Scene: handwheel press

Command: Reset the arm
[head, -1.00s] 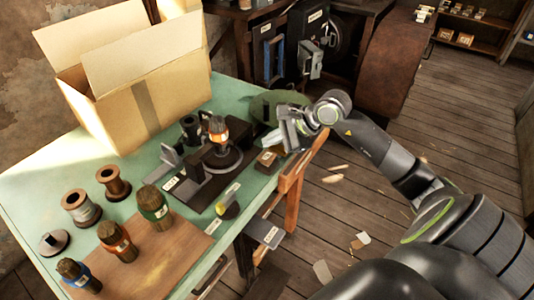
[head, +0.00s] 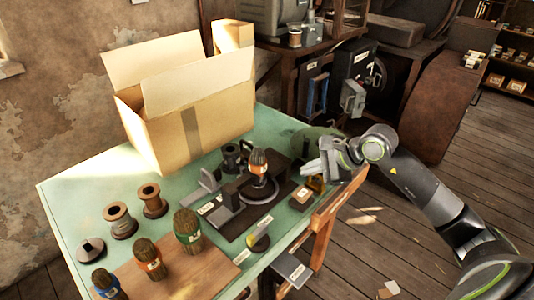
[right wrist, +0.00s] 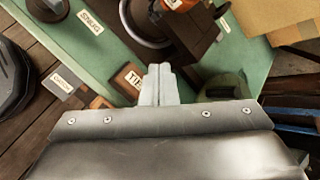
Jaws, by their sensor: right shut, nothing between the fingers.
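My right gripper (head: 312,168) is shut and empty. It hangs over the right edge of the green table (head: 70,190), by a small labelled wooden block (head: 301,196). In the right wrist view its closed pale fingers (right wrist: 159,85) point at the table, just right of that block (right wrist: 128,80). A dark device (head: 237,212) with a flat base and a round plate stands left of the gripper. An orange-banded jar (head: 258,168) stands on the plate. My left gripper is not in view.
An open cardboard box (head: 200,130) stands at the table's back. Spools (head: 120,222) and banded jars (head: 188,232) stand at the front left, some jars on a brown board (head: 205,268). A dark green rounded thing (head: 316,142) lies behind the gripper. Open floor lies right.

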